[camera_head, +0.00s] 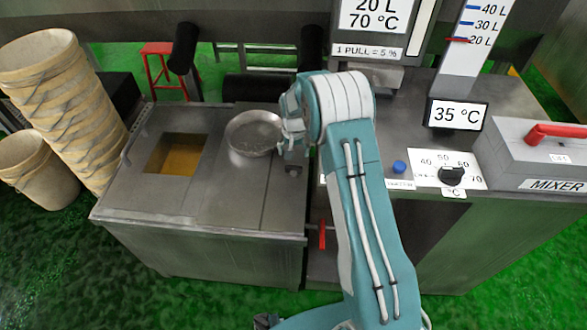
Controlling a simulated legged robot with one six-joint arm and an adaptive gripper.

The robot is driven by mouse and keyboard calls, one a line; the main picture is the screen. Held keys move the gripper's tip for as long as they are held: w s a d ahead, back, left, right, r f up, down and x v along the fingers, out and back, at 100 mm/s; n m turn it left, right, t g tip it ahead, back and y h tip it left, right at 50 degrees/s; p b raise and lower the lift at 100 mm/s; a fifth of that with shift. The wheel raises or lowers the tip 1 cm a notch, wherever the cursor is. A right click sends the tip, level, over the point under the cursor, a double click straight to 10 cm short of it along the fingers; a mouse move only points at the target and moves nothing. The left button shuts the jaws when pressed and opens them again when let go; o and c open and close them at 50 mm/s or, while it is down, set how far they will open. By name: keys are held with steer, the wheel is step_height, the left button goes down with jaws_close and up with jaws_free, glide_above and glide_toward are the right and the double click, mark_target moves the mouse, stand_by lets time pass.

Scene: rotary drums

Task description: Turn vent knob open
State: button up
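No knob in view carries a readable vent label. A black round knob (452,175) sits on a white temperature dial plate at the right, marked 40 to 70 °C. A small grey fitting (293,170) is on the steel top just below my wrist; I cannot tell whether it is a knob. My gripper (290,140) is at the far end of my teal and white arm, above the steel top beside the round metal pan. It is small and partly hidden by my wrist, so its fingers are not clear. Nothing is visibly held in it.
A steel counter (225,215) holds a square opening with amber contents (175,154) and a round pan (253,133). A red handle (322,234) is on the front. A blue button (399,167) and mixer box (545,150) are right. Stacked buckets (60,95) stand left.

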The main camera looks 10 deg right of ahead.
mark_target(294, 167)
step_height(294, 167, down, 8)
steer(key=shift+f, duration=0.1)
steer(key=c, duration=0.9)
